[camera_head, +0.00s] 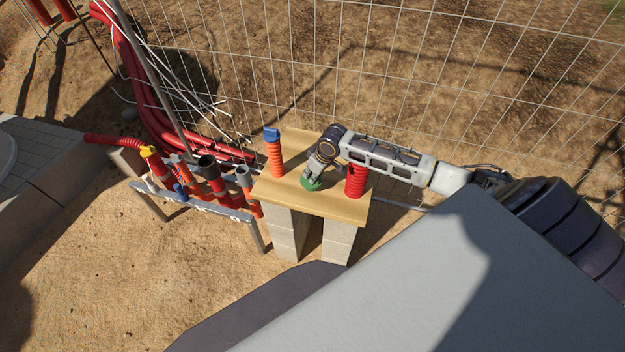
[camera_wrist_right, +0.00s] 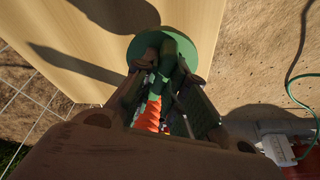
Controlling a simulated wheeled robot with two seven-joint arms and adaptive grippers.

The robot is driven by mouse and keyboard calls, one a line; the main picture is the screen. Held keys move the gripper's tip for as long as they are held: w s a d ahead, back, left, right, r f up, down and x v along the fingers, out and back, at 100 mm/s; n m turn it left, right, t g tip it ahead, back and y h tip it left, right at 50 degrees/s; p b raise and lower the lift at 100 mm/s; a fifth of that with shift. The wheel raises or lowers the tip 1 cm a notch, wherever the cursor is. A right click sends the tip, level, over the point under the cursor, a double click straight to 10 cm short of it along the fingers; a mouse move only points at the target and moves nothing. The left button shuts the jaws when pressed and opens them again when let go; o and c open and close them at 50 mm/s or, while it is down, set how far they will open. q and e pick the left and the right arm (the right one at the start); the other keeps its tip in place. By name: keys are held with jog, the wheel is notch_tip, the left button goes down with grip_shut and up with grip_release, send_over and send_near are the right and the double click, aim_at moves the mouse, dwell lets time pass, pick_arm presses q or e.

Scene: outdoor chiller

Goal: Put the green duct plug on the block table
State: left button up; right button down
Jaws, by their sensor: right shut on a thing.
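The green duct plug (camera_head: 311,184) is at my right gripper (camera_head: 312,175), over the wooden top of the block table (camera_head: 325,207). In the right wrist view the plug shows as a round green disc (camera_wrist_right: 203,45) with a green grip part between the fingers of my right gripper (camera_wrist_right: 172,80). The gripper is shut on that part. I cannot tell whether the disc touches the tabletop or hangs just above it. The tabletop rests on pale block stacks (camera_head: 337,240). My left gripper is not in view.
An orange ribbed tube with a blue cap (camera_head: 272,135) stands at the table's left, and a red ribbed tube (camera_head: 355,181) at its right. A rack of duct pipes (camera_head: 212,176) stands to the left. A wire fence (camera_head: 420,75) runs behind.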

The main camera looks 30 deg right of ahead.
jog(key=shift+f, duration=1.5)
jog(key=shift+f, duration=0.15)
jog(key=c, duration=1.5)
grip_release()
jog(key=shift+o, duration=0.2)
jog(key=v, duration=1.2)
